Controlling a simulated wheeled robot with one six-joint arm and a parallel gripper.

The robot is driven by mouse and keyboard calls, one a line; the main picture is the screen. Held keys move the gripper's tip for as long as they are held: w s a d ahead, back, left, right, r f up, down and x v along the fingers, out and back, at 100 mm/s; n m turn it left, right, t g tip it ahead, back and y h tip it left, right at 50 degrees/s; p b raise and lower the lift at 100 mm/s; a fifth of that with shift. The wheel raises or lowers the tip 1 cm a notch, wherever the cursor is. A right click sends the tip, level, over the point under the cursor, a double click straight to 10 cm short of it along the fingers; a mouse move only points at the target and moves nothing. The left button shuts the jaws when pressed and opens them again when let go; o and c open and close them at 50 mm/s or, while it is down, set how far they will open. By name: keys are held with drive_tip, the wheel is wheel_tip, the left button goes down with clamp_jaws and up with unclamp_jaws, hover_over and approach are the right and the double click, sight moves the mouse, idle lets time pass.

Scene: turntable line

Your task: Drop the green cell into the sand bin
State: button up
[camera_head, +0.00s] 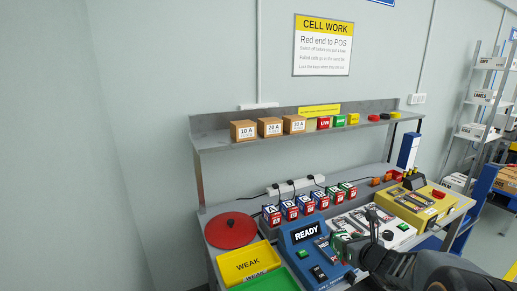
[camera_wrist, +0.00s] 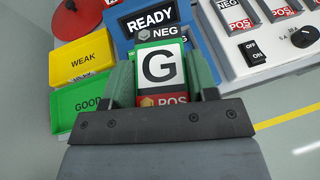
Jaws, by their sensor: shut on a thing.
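The green cell (camera_wrist: 160,66) shows a white face with a black G and a red POS end. My gripper (camera_wrist: 163,85) is shut on it, a green finger on each side. In the head view my gripper (camera_head: 345,247) is at the right side of the blue READY tester (camera_head: 292,236). In the wrist view the cell is by the tester's NEG mark; I cannot tell whether it rests in the tester or hangs above it. No bin marked sand can be read. A red round lid-like disc (camera_head: 231,231) with a small dark knob is at the bench's left.
A yellow WEAK tray (camera_head: 250,262) and a green GOOD tray (camera_wrist: 88,103) lie left of the tester. Several lettered cells (camera_head: 305,205) stand in a row behind it. A white switch unit (camera_head: 372,228) and a yellow unit (camera_head: 425,205) are to the right. A shelf (camera_head: 240,140) overhangs the back.

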drive_tip(key=a+f+y, duration=0.1)
drive_tip(key=a+f, duration=0.4)
drive_tip(key=a, duration=0.5)
drive_tip(key=shift+w+a+f+n+p, duration=0.3)
drive_tip(key=shift+w+f+n+p, duration=0.05)
drive_tip(key=shift+n, duration=0.05)
